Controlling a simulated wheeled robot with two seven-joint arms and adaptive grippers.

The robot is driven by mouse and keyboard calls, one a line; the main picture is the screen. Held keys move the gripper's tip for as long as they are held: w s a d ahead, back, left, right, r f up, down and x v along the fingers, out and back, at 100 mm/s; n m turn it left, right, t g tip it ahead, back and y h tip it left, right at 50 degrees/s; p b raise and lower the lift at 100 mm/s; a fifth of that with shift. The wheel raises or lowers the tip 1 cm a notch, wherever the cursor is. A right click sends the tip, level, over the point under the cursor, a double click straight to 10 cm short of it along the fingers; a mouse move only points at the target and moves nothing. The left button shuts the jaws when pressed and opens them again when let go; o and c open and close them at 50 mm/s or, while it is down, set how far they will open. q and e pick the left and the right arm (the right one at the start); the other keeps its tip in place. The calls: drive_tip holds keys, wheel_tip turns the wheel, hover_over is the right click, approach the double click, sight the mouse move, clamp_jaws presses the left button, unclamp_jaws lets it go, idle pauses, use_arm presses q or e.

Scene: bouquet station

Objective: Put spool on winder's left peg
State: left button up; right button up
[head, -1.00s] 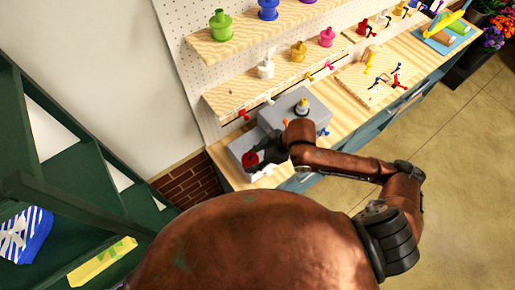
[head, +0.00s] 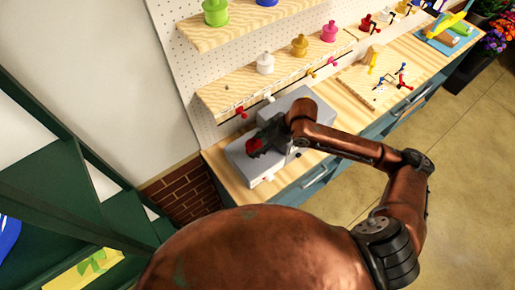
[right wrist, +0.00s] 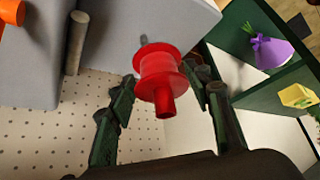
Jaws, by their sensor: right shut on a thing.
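The red spool (head: 254,145) is held in my right gripper (head: 259,141), above the low left part of the grey winder (head: 242,166). In the right wrist view, the spool (right wrist: 160,70) sits between the two dark fingers of the gripper (right wrist: 165,98), its narrow end toward the camera. The winder (right wrist: 130,18) fills the top of that view, with a grey peg (right wrist: 76,42) standing apart from the spool. A small dark shape shows just behind the spool; I cannot tell whether it is another peg or a shadow. My left gripper is not in view.
A pegboard with shelves stands behind the bench. The lower shelf (head: 232,92) holds white, yellow and pink spools. A wooden board (head: 372,80) with small coloured parts lies right of the winder. A green shelf unit (head: 75,185) stands at the left.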

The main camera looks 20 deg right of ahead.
drive_tip(key=shift+w+d+f, duration=0.25)
drive_tip(key=shift+w+f, duration=0.35)
drive_tip(key=shift+f, duration=0.25)
drive_tip(key=shift+f+p, duration=0.4)
drive_tip(key=shift+f, duration=1.15)
drive_tip(key=shift+f, duration=0.15)
drive_tip(key=o, duration=1.2)
drive_tip(key=v, duration=1.2)
